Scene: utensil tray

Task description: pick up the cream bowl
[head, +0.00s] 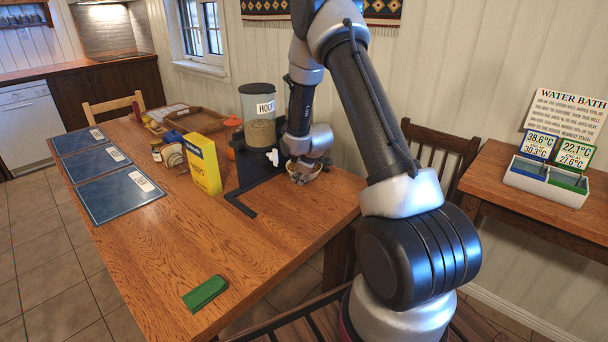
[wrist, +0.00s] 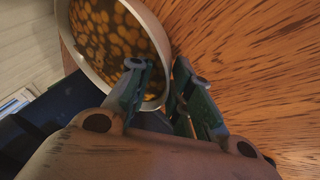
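The cream bowl (wrist: 88,62) fills the upper left of the wrist view and holds many small ring-shaped cereal pieces. In the head view the bowl (head: 303,175) shows only partly, low behind my gripper (head: 303,168) near the table's right side. In the wrist view my gripper (wrist: 160,66) straddles the bowl's near rim, one fingertip over the inside and the other outside above the table. The fingertips are a short distance apart with the rim between them. I cannot tell whether both press on it.
A cereal dispenser (head: 257,108) on a dark base stands just left of my gripper. A yellow box (head: 203,164), jars and blue placemats (head: 118,193) lie further left. A green block (head: 205,293) lies near the front edge. The table's front middle is clear.

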